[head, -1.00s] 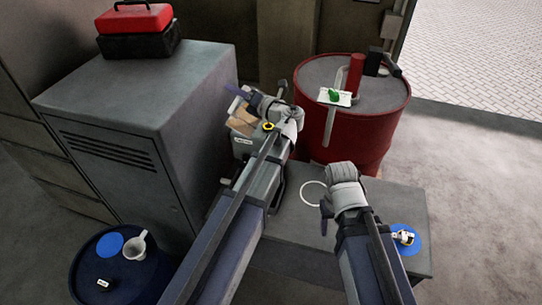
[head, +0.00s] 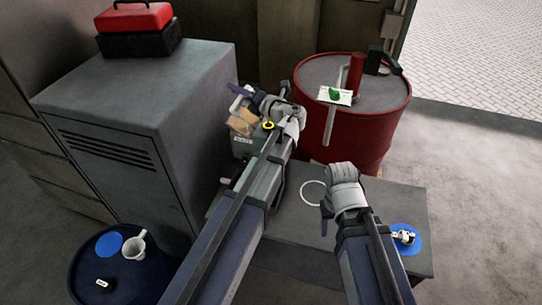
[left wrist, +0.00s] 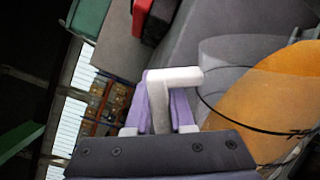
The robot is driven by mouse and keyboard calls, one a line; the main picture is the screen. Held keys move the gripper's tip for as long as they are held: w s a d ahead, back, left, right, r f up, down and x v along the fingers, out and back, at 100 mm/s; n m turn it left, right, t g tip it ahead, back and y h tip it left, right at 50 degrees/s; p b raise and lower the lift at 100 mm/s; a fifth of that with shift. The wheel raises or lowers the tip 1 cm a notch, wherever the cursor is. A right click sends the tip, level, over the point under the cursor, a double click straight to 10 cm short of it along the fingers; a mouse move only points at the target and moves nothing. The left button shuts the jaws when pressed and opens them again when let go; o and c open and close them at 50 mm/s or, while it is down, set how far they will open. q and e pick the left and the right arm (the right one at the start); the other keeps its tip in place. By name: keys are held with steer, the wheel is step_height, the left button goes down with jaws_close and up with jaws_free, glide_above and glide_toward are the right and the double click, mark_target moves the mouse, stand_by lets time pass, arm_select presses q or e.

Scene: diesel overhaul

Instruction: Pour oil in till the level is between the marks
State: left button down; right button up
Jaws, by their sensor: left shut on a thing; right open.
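My left gripper (head: 238,96) is shut on a white L-shaped handle (left wrist: 172,78), gripped between purple fingers in the left wrist view. Beside the handle is a clear, greyish vessel wall with amber oil (left wrist: 265,95) behind it and black markings, so it looks like a jug. The level marks cannot be seen. My right gripper (head: 326,216) is open and empty above the bench.
A white ring (head: 313,194) and a blue disc with a small part (head: 405,238) lie on the grey bench (head: 290,235). A red drum (head: 375,130) stands behind. A grey cabinet (head: 130,110) stands left.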

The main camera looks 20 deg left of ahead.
stand_by(0.3)
arm_select(q)
steer(key=shift+w+d+f+b, duration=0.1)
steer(key=shift+w+f+b, duration=0.05)
steer(key=shift+f+b, duration=0.2)
steer(key=shift+w+f+m, duration=0.1)
steer(key=shift+m, duration=0.2)
steer(key=shift+w+d+f+b, duration=0.1)
steer(key=shift+w+f+b, duration=0.05)
steer(key=shift+b, duration=0.15)
stand_by(0.4)
steer(key=shift+w+d+r+m, duration=0.1)
steer(key=shift+w+r+m, duration=0.15)
steer(key=shift+m, duration=0.15)
steer(key=shift+r+p, duration=0.1)
steer(key=shift+p, duration=0.2)
